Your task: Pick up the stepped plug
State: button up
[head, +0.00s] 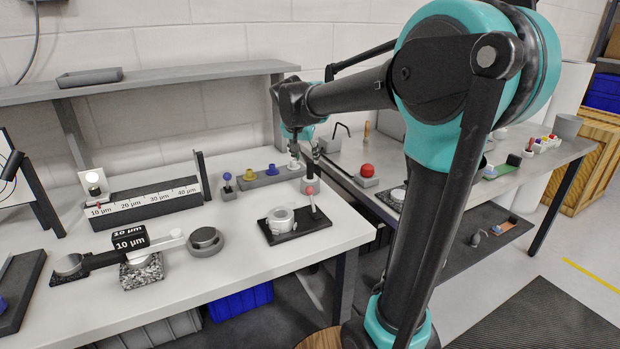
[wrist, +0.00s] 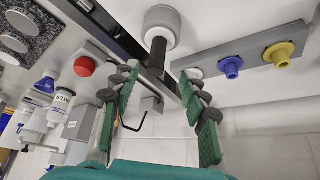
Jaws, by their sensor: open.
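Several flanged, step-shaped plugs stand in a row on a grey rail (head: 258,181) at the back of the white table: a yellow one (head: 249,173), a blue one (head: 272,169) and a white one (head: 294,164). I cannot tell for sure which is the stepped plug. My gripper (head: 305,158) is over the rail's right end, by the white plug. In the wrist view my gripper (wrist: 160,72) is open with nothing between its green-padded fingers; the white plug (wrist: 195,73) is partly hidden by the right finger, with blue (wrist: 230,67) and yellow (wrist: 278,55) farther right.
A shelf (head: 190,75) runs behind.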

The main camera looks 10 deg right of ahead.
aim_at(309, 164)
jog(key=shift+s+x, duration=0.15)
jog(key=shift+x, duration=1.65)
jog(key=shift+s+x, duration=0.1)
jog(key=shift+x, duration=1.7)
jog(key=shift+d+f, duration=0.1)
grip_shut()
